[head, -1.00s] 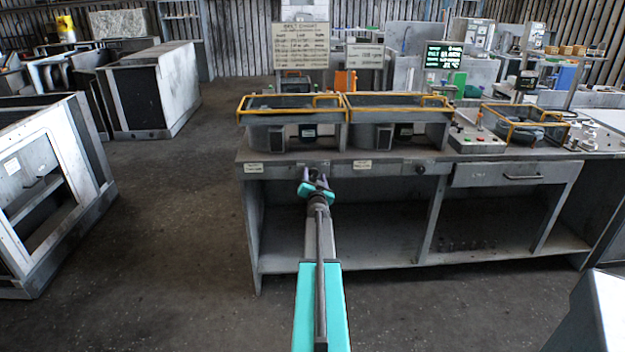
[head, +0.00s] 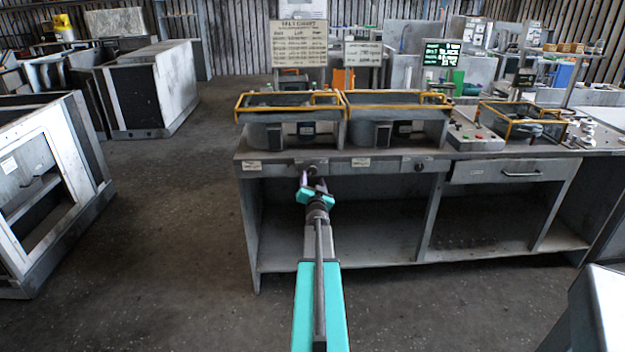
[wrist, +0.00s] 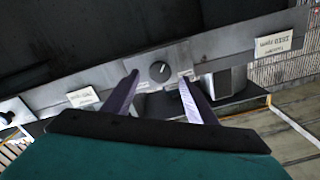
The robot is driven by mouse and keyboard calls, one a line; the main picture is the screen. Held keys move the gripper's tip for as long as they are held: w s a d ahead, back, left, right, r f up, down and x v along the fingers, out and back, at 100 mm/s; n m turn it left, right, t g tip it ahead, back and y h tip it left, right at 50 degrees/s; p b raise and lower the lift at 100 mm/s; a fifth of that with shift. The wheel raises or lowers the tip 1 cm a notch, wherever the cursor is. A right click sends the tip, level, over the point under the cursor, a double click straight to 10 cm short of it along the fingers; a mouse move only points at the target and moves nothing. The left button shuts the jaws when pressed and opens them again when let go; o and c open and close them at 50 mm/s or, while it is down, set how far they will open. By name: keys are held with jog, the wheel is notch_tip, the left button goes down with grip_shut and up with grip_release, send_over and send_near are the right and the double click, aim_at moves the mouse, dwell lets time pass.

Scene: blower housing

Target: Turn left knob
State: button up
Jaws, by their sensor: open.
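The left knob (wrist: 159,71) is a small dark round dial with a pale pointer mark, on the grey front panel under the bench top. In the wrist view it shows between the tips of my gripper's two fingers (wrist: 160,76), apart from both. In the head view my gripper (head: 312,184) is at the panel's left part and partly covers this knob (head: 312,170). My gripper is open with nothing between its fingers. The gap in depth between fingertips and knob is hard to tell.
A second dark knob (head: 419,167) sits farther right on the panel. Labels (head: 361,163) are beside the knobs. The bench top bears yellow-railed housings (head: 397,101). An open shelf (head: 345,255) is below; a grey cabinet (head: 45,190) stands left, with clear floor between.

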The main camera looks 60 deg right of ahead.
jog(key=v, duration=0.9)
jog(key=shift+b, duration=0.45)
dwell(0.3)
